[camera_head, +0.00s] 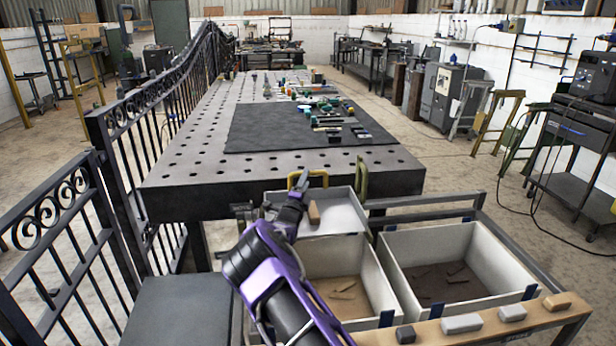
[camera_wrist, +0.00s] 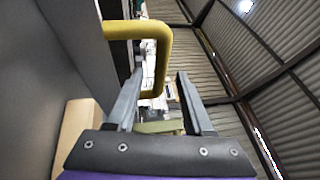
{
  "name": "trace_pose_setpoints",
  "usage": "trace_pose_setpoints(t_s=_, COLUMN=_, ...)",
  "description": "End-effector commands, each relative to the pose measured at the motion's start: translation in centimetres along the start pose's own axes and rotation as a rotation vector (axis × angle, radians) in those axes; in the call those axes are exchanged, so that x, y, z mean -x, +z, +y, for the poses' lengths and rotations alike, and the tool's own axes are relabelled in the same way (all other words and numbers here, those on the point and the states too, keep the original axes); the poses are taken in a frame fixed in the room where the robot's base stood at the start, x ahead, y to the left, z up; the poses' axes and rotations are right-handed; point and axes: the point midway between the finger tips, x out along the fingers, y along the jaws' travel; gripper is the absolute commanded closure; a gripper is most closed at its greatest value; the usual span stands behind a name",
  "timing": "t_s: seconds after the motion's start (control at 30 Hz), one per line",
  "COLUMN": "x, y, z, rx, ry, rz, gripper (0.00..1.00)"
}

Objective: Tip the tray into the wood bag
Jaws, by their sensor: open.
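The tray (camera_head: 345,212) is a shallow light-grey box at the table's near edge, with a tan wood block (camera_head: 314,212) in it. It has a yellow handle (camera_head: 308,178) on the left and an olive handle (camera_head: 361,180) on the right. My gripper (camera_head: 298,194) is at the tray's left side, close to the yellow handle. In the wrist view my open fingers (camera_wrist: 160,92) have the yellow handle (camera_wrist: 152,30) ahead, with its bend between them in the picture; contact cannot be told. Two open bins stand below; I cannot tell which is the wood bag.
The left bin (camera_head: 372,272) holds small wood pieces; the right bin (camera_head: 480,262) has dark contents. A ledge in front (camera_head: 540,318) carries several small blocks. The perforated table (camera_head: 180,172) lies behind, and a black iron gate (camera_head: 70,235) stands at left.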

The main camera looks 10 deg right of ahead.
Motion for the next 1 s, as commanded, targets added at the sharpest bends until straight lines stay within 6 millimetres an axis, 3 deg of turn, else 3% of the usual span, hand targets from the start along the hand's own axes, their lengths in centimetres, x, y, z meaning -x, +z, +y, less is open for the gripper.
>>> trace_pose_setpoints(t_s=0.3, x=-3.4, y=-0.1, z=0.1, rx=-0.001, ry=-0.001, rz=0.001, gripper=0.48)
trace_pose_setpoints(t_s=0.77, x=-4.1, y=-0.1, z=-0.1, rx=-0.001, ry=-0.001, rz=0.001, gripper=0.48)
trace_pose_setpoints(t_s=1.0, x=-4.1, y=-0.1, z=-0.1, rx=-0.001, ry=-0.001, rz=0.001, gripper=0.88)
